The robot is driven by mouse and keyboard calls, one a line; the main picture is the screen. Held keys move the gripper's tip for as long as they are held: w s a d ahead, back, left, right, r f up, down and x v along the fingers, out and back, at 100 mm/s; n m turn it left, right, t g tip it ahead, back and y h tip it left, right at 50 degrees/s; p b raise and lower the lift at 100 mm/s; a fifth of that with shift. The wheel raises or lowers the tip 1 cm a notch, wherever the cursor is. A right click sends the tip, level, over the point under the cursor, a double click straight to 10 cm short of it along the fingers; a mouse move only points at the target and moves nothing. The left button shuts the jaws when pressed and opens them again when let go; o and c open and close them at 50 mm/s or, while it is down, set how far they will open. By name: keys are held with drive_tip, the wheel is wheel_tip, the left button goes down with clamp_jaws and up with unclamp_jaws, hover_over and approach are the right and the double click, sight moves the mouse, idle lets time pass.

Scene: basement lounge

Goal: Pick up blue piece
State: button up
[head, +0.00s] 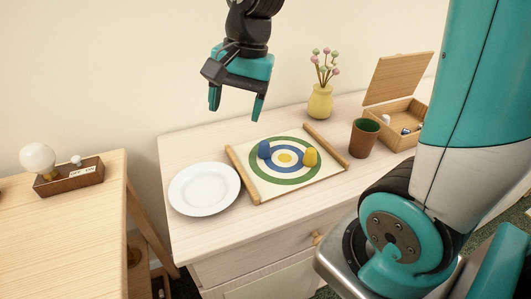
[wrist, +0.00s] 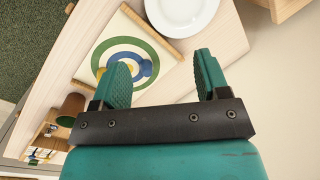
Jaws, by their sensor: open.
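The blue piece (head: 264,149) stands on the target board (head: 296,193), on the left part of the ringed pattern. In the wrist view the blue piece (wrist: 144,69) shows on the board close to my left-hand finger. A yellow piece (head: 310,157) stands on the right part of the rings. My gripper (head: 237,104) is open and empty, in the air above and to the left of the board. In the wrist view the open fingers of my gripper (wrist: 162,77) point over the table, with nothing between them.
A white plate (head: 204,189) lies left of the board. A brown cup (head: 363,138), a yellow vase (head: 320,101) with flowers and an open wooden box (head: 397,132) stand to the right and behind. A separate table (head: 62,235) with a lamp base (head: 70,179) is at left.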

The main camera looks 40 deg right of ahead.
sight(265, 142)
drive_tip(key=w+d+f+m+h+b, duration=0.1)
drive_tip(key=w+d+f+m, duration=0.1)
drive_tip(key=w+d+m, duration=0.35)
drive_tip(key=w+d+f+m+b, duration=0.1)
drive_tip(key=w+d+f+m, duration=0.15)
drive_tip(key=d+m, duration=0.55)
drive_tip(key=shift+m, duration=0.35)
drive_tip(key=f, duration=1.1)
drive_tip(key=shift+s+a, duration=0.2)
drive_tip(key=shift+a, duration=0.2)
drive_tip(key=shift+w+a+f, duration=0.1)
drive_tip(key=shift+f, duration=2.95)
drive_tip(key=shift+c, duration=0.4)
drive_tip(key=c, duration=0.9)
